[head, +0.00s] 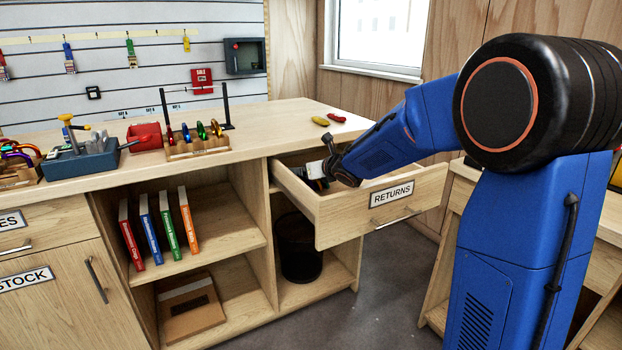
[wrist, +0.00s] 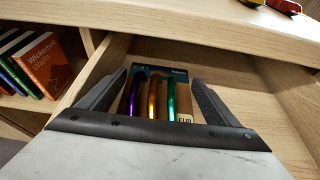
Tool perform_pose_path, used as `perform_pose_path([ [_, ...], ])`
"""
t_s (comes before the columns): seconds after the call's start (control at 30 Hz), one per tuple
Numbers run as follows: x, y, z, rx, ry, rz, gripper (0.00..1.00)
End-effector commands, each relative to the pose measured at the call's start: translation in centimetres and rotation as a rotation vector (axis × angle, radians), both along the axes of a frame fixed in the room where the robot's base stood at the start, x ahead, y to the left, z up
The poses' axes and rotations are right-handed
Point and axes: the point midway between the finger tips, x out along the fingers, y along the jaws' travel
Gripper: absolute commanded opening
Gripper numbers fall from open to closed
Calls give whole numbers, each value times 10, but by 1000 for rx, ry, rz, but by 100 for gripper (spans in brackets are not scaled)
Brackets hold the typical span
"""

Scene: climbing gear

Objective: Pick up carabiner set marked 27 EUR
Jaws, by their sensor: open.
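A carabiner set with purple, orange and green carabiners (wrist: 155,98) lies in the open RETURNS drawer, with a dark printed card behind it. A small tag on it seems to read EUR, but I cannot make out its number. My gripper (wrist: 158,78) is open, its fingers on either side of the set in the wrist view. I cannot tell how deep the fingertips reach. In the head view my gripper (head: 328,166) is over the left part of the drawer (head: 395,205), and the set is mostly hidden.
The drawer walls surround my gripper closely. The countertop (head: 270,135) edge is just behind it. On the counter are a rack of coloured carabiners (head: 196,145), a red block (head: 145,136) and loose red and yellow pieces (head: 322,121). Books (head: 165,225) stand on the shelf left.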

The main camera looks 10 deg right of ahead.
Motion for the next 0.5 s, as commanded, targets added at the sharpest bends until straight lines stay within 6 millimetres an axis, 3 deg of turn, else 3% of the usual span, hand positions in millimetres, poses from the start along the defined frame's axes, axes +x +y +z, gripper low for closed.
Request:
perform_pose_path([
  [0.33,5,1,-2,0,0,0,84],
  [0.5,5,1,-2,0,0,0,44],
])
